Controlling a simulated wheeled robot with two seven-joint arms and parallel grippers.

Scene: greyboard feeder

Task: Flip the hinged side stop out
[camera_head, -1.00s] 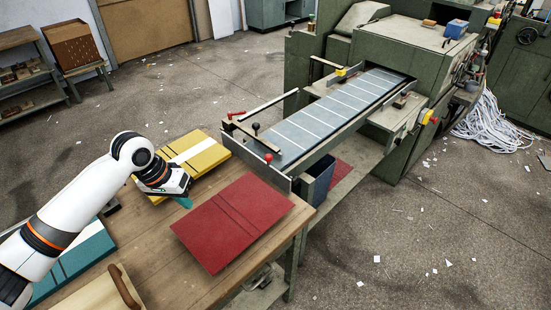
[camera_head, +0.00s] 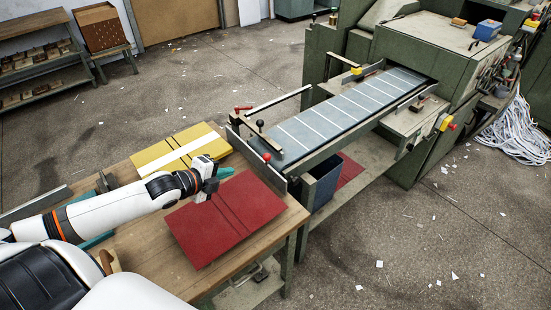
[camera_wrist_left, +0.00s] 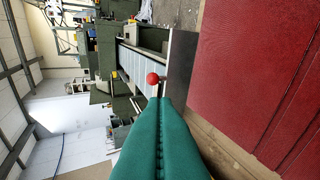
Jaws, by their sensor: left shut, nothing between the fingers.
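The feeder (camera_head: 335,119) has a grey metal plate (camera_head: 275,178) standing across its near end, beside a red ball knob (camera_head: 267,157). I take this plate for the hinged side stop, though the hinge itself is too small to make out. In the left wrist view the red knob (camera_wrist_left: 153,79) shows just beyond my fingertips, with the dark plate (camera_wrist_left: 180,62) to its right. My left gripper (camera_head: 226,172) has teal fingers, shut and empty. It is above the red board, left of the knob and apart from it. My right gripper is not in view.
A red board (camera_head: 225,220) and a yellow board (camera_head: 178,150) lie on the wooden bench (camera_head: 150,256). A bar with a black knob (camera_head: 259,123) and a red lever (camera_head: 242,109) are at the feeder's far corner. A blue bin (camera_head: 322,184) stands below.

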